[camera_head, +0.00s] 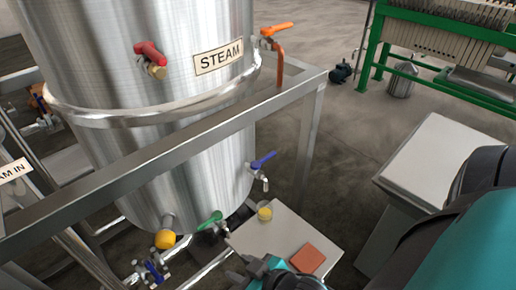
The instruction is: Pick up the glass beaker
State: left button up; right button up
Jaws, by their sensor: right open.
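The glass beaker (264,211) is small and clear with yellow contents. It stands upright near the far corner of a small light-grey table (285,228), under the blue-handled tap of the steel tank. My right gripper (258,264) is at the near edge of that table, on the near side of the beaker and apart from it. It is open, and I see nothing between its fingers; its back part is cut off by the bottom edge. My left gripper is not in view.
A reddish-brown square (307,258) lies on the small table. The steel tank (165,75) and its grey frame rail (160,160) stand close at left. The tap with blue handle (262,161) overhangs near the beaker. A grey-topped stand (430,155) is at right.

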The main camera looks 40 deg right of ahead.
aim_at(266, 209)
jog(key=z, duration=1.3)
